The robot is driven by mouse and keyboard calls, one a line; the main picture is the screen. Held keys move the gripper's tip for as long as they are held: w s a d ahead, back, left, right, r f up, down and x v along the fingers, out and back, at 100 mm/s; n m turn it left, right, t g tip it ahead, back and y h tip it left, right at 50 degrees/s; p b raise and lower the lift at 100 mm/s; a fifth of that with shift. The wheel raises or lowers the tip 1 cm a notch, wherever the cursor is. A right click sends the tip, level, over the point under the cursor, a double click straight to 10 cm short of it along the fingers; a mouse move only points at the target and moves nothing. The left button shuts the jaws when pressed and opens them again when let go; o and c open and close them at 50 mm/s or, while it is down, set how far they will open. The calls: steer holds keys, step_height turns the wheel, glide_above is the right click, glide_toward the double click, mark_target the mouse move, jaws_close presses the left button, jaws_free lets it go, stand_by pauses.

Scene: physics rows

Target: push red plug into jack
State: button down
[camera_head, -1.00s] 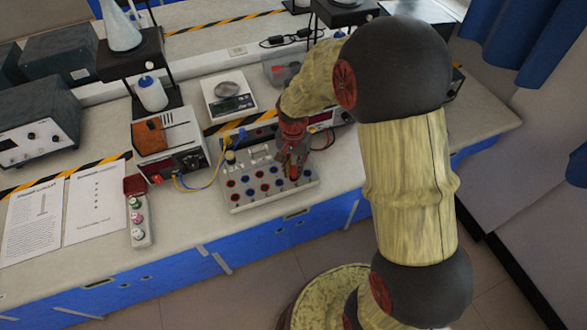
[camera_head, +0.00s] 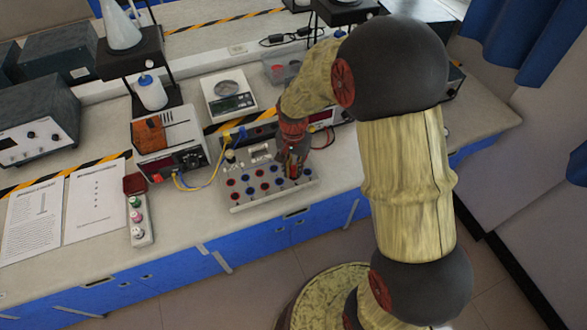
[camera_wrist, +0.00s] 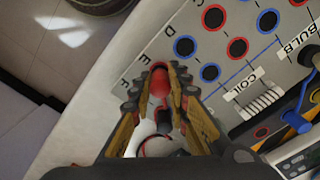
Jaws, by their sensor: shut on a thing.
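The red plug (camera_wrist: 160,84) sits between the two fingers of my gripper (camera_wrist: 160,78) in the wrist view, with a red lead curving below it. The fingers are shut on it. In the head view my gripper (camera_head: 294,172) is low over the right part of the grey jack board (camera_head: 240,203). The board has rows of red and blue ringed jacks; a blue jack (camera_wrist: 210,72) and a red jack (camera_wrist: 237,48) lie right of the plug in the wrist view. The plug's far end and any jack under it are hidden, so I cannot tell whether it is in a jack.
A coil (camera_wrist: 262,103) and a blue plug (camera_wrist: 297,121) are on the board. A power supply (camera_head: 165,150) with yellow and blue leads stands to its left, a scale (camera_head: 230,103) behind it. Paper sheets (camera_head: 95,202) and a small button box (camera_head: 138,220) lie further left.

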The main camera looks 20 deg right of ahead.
steer(key=shift+f, duration=0.65)
stand_by(0.3)
steer(key=c, duration=1.6)
jaws_free()
steer(key=shift+o, duration=0.2)
steer(key=o, duration=0.3)
steer(key=shift+o, duration=0.2)
steer(key=shift+r, duration=0.15)
steer(key=shift+r+p, duration=2.35)
steer(key=shift+r, duration=0.85)
steer(key=shift+f, duration=0.1)
